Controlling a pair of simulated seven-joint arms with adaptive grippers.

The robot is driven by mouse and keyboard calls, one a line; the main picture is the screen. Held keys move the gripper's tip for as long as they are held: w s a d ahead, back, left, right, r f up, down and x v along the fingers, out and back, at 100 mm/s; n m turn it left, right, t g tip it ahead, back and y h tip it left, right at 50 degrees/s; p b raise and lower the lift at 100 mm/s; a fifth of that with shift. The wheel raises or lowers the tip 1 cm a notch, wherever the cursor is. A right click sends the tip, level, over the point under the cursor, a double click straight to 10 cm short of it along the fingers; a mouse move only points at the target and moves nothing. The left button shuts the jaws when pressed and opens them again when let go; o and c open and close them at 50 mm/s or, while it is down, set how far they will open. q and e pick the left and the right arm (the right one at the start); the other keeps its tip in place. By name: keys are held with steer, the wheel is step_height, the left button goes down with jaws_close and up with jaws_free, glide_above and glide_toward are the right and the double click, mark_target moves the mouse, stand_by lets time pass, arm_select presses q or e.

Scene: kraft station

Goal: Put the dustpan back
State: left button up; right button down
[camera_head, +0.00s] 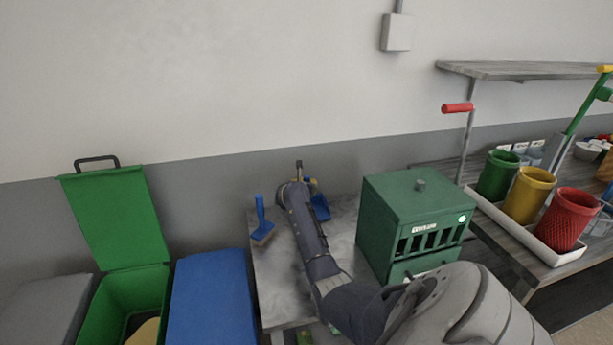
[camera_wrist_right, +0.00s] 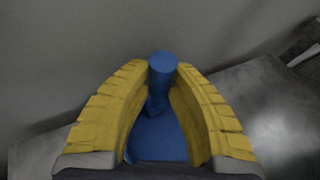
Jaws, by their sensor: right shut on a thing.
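The blue dustpan (camera_head: 320,207) is at the far side of the grey metal table, partly hidden behind my right arm. My right gripper (camera_head: 309,183) is mostly hidden by its own arm in the head view. In the right wrist view its yellow fingers (camera_wrist_right: 163,68) are closed around the dustpan's blue handle (camera_wrist_right: 161,72), and the blue pan (camera_wrist_right: 160,138) shows between them. I cannot tell whether the dustpan touches the table. My left gripper is in neither view.
A blue-handled brush (camera_head: 262,222) stands on the left of the grey table (camera_head: 275,290). A green slotted box (camera_head: 415,215) stands right of my arm. Green (camera_head: 120,220) and blue (camera_head: 212,295) bins are at left. Colored cups (camera_head: 528,190) stand in a white tray at right.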

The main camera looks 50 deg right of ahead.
steer(key=shift+f, duration=0.15)
steer(key=c, duration=1.3)
jaws_free()
steer(key=shift+a, duration=0.15)
steer(key=v, duration=1.2)
